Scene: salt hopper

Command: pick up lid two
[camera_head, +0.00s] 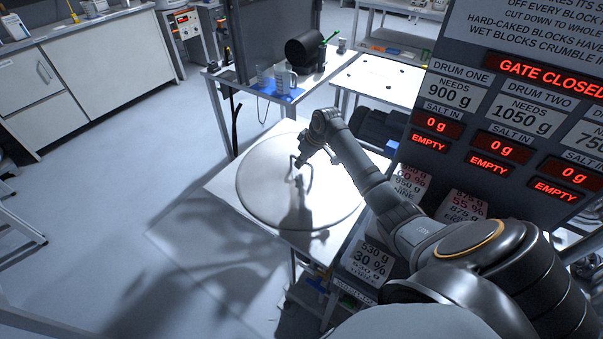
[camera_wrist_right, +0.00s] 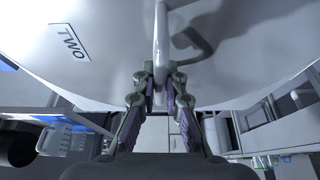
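Lid two (camera_head: 262,190) is a large, pale round disc with a bent bar handle on top, lying over the white table in the head view. In the right wrist view the lid (camera_wrist_right: 115,65) fills the upper part and carries a "TWO" label (camera_wrist_right: 70,42). My right gripper (camera_head: 300,163) is at the handle, above the lid. In the right wrist view its fingers (camera_wrist_right: 160,72) are drawn close together with the handle bar (camera_wrist_right: 161,35) between the tips. Whether the lid rests on the table or hangs just above it is unclear. My left gripper is out of view.
The white table (camera_head: 222,186) shows around the lid. A dark panel with red displays (camera_head: 490,110) stands close on the right, with labelled white blocks (camera_head: 368,262) below. A bench with beakers (camera_head: 283,80) stands behind.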

